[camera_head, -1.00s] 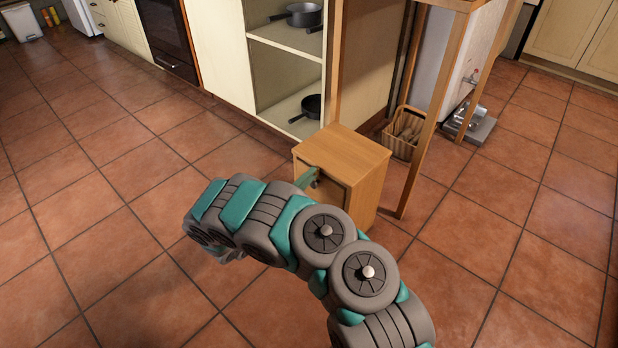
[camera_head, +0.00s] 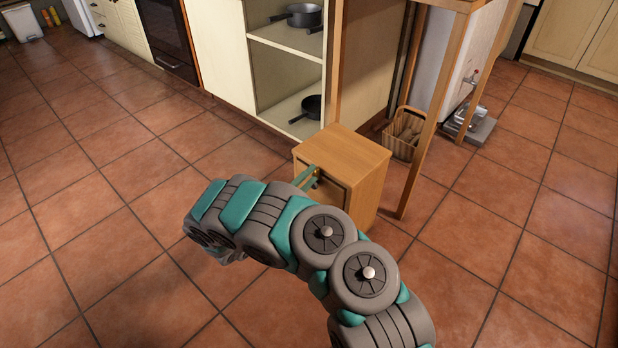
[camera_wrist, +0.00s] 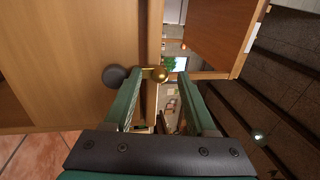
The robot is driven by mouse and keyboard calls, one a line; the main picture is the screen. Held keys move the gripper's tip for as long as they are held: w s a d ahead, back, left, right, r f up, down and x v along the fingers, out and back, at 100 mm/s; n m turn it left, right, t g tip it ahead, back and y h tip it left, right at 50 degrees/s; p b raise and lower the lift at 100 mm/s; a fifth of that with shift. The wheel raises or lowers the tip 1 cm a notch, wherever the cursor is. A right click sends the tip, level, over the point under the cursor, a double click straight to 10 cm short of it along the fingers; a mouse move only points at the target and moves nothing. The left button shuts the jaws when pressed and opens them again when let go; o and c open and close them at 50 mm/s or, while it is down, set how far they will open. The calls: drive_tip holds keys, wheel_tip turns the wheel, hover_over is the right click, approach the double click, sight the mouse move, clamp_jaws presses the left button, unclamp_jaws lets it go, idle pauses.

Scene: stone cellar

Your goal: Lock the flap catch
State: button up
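A small wooden cabinet (camera_head: 357,153) stands on the tiled floor, with a darker flap front facing my gripper. My gripper (camera_head: 311,175) is at the upper part of that front; my arm hides much of the area below. In the wrist view, the flap catch shows as a brass end (camera_wrist: 160,74) joined by a bar to a dark round knob (camera_wrist: 115,76). My gripper (camera_wrist: 159,79) has its two green fingers apart. The brass end lies between the fingertips and the dark knob lies outside the left finger. I cannot tell whether either finger touches the catch.
A tall wooden frame (camera_head: 436,120) stands right beside the cabinet, with a wicker basket (camera_head: 403,135) behind. An open shelf unit (camera_head: 283,75) with dark pans is at the back. The tiled floor (camera_head: 110,180) to the left is clear.

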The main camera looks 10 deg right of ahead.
drive_tip(key=shift+a, duration=0.1)
drive_tip(key=v, duration=0.7)
drive_tip(key=shift+s+a, duration=0.2)
drive_tip(key=shift+s, duration=0.1)
idle(0.3)
